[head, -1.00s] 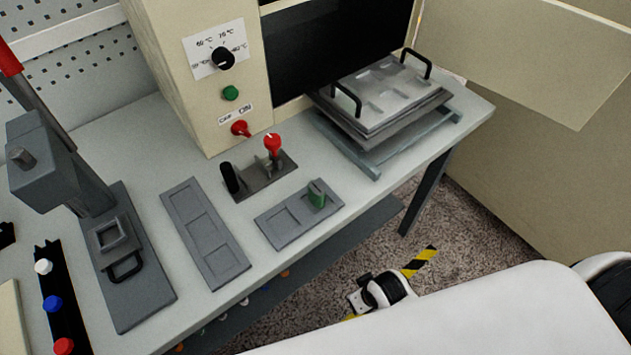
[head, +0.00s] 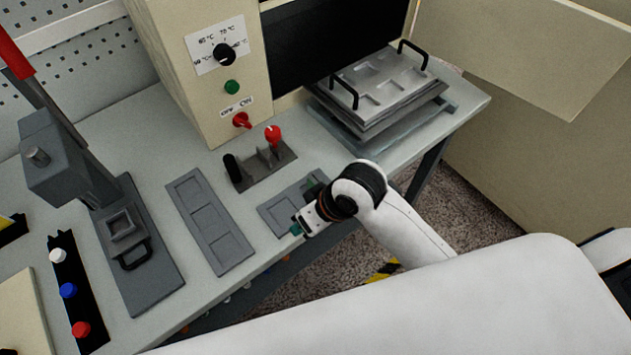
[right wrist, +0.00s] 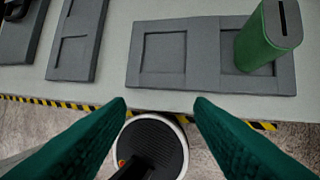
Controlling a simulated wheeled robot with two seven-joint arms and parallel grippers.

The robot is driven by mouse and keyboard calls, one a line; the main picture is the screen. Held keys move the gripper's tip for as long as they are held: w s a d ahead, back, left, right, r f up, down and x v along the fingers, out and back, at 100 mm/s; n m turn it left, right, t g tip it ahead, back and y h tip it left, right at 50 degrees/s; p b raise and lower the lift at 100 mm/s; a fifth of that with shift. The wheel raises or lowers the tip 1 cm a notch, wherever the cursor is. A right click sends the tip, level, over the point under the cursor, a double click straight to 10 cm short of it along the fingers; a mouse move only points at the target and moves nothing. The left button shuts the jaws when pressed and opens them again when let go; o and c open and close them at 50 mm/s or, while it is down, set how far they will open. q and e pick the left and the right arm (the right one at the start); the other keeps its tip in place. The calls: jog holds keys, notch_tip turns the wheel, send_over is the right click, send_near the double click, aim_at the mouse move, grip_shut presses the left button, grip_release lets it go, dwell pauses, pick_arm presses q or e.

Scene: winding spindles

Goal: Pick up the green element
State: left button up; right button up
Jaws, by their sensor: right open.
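The green element (right wrist: 262,45) stands in the right recess of a small grey two-recess plate (right wrist: 160,88), with a dark slot in its top. In the head view only a bit of the green element (head: 311,187) shows; my right arm hides the rest. My right gripper (right wrist: 160,104) is open and empty, its green fingers spread. In the wrist view its fingertips are at the plate's near edge, apart from the element and to its left. In the head view the right gripper (head: 299,229) is at the table's front edge. My left gripper is not in view.
A longer grey plate (head: 210,222) lies left of the small one. A fixture with a red-knobbed lever (head: 260,170) stands behind it. A press (head: 130,245) and a black rack with coloured knobs (head: 72,295) are at left, a metal tray (head: 385,90) at back right.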

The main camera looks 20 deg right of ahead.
jog(key=w+a+r+n+g, duration=0.1)
jog(key=w+a+r, duration=0.1)
jog(key=w+r, duration=0.25)
notch_tip(320, 180, up, 6)
jog(key=f+m+g+h, duration=0.1)
jog(key=g+h, duration=0.1)
jog(key=h, duration=0.2)
send_over(315, 177)
jog(key=f, duration=0.1)
jog(key=f+p, duration=0.1)
jog(key=f, duration=0.3)
jog(key=shift+w+d+f+p, duration=0.2)
jog(key=shift+w+d+p, duration=0.1)
jog(key=shift+w, duration=0.1)
jog(key=f, duration=0.1)
jog(key=f+p, duration=0.1)
jog(key=f, duration=0.2)
jog(key=shift+s+a+f+p, duration=0.3)
jog(key=shift+s+a+f, duration=0.05)
jog(key=shift+s+a, duration=0.05)
jog(key=shift+f, duration=0.5)
grip_shut()
